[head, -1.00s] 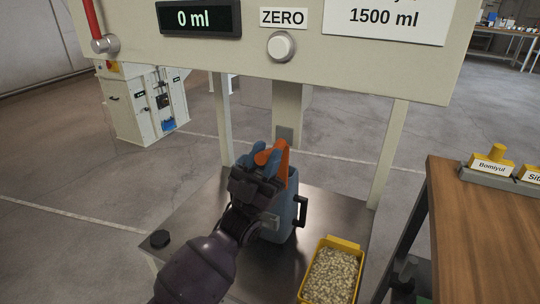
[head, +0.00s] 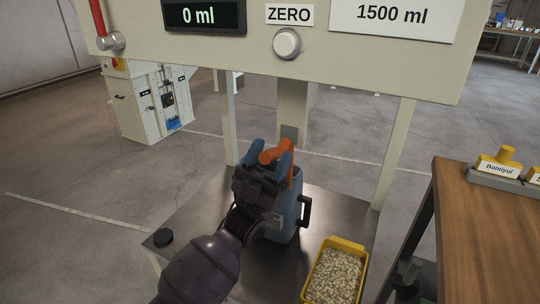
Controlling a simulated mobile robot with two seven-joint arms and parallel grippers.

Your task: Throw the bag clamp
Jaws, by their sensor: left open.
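The bag clamp shows as an orange lever (head: 276,152) at the top of a blue-grey body (head: 288,212) with a black side handle. It stands on the metal shelf below the panel. My left gripper (head: 265,162) is open at the lever, with one blue fingertip on each side of its rounded end. I cannot tell whether the fingers touch it. The gripper and wrist hide much of the body's left side. My right gripper is not in view.
A panel with a 0 ml display (head: 204,15) and a ZERO button (head: 287,43) overhangs the shelf. A yellow bin of pale pellets (head: 334,275) stands at the front right. A wooden table (head: 490,235) stands right.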

